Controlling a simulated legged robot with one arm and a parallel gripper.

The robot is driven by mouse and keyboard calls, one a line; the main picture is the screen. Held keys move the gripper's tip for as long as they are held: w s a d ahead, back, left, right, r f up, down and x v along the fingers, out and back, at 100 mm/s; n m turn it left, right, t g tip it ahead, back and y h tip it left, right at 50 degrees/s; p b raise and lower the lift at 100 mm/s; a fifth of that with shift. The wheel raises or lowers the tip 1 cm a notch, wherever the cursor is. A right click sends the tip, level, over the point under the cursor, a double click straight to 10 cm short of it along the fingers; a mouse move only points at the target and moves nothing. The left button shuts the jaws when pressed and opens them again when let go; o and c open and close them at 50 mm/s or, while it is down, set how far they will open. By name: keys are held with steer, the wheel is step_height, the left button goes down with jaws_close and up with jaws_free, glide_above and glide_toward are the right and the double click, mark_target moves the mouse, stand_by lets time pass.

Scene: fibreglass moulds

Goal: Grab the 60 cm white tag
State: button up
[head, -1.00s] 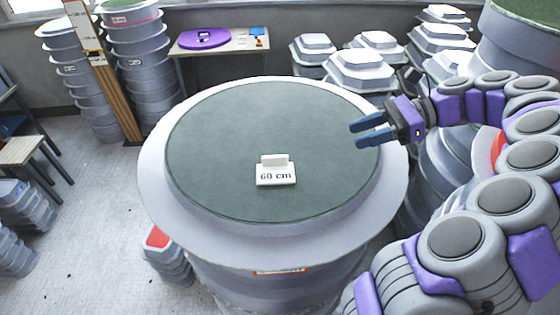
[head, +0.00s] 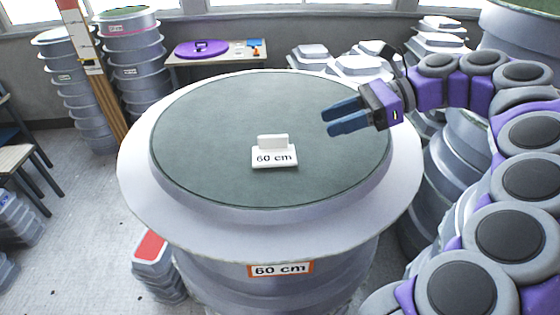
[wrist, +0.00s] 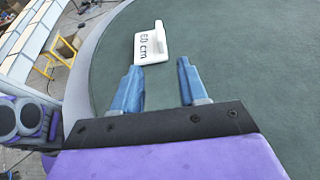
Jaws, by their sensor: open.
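The white tag (head: 274,155) has black "60 cm" lettering and a raised white block along its back. It lies on the dark green round top (head: 210,130) of a large grey mould. My gripper (head: 346,117) is open and empty, to the right of the tag and apart from it, over the right part of the top. In the wrist view the tag (wrist: 151,44) lies beyond the open blue fingers (wrist: 158,76), ahead of the left finger, with its lettering turned sideways.
The mould has a wide pale rim (head: 140,190) and an orange-bordered "60 cm" label (head: 280,269) on its side. Stacked moulds (head: 135,60) stand back left, and more grey moulds stand at right. A table (head: 215,58) with a purple disc is behind. The green top is otherwise clear.

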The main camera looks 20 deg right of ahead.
mark_target(284, 135)
steer(key=b+x, duration=0.1)
steer(key=x, duration=0.2)
steer(key=b+x, duration=0.1)
steer(key=x, duration=0.1)
steer(key=shift+s+a+r+b, duration=0.15)
steer(key=shift+a+r+b, duration=0.1)
steer(key=shift+a+b, duration=0.1)
steer(key=shift+a+f, duration=0.15)
steer(key=shift+a, duration=0.2)
steer(key=shift+f, duration=0.1)
steer(key=shift+w+d, duration=0.2)
steer(key=shift+w+a+f, duration=0.1)
steer(key=shift+a+f, duration=0.05)
steer(key=x, duration=0.5)
steer(key=shift+w+a+r, duration=0.15)
steer(key=shift+a+r, duration=0.05)
steer(key=shift+a, duration=0.3)
steer(key=shift+d, duration=0.75)
steer(key=c, duration=0.6)
steer(key=shift+a, duration=0.1)
jaws_close()
steer(key=shift+a, duration=0.45)
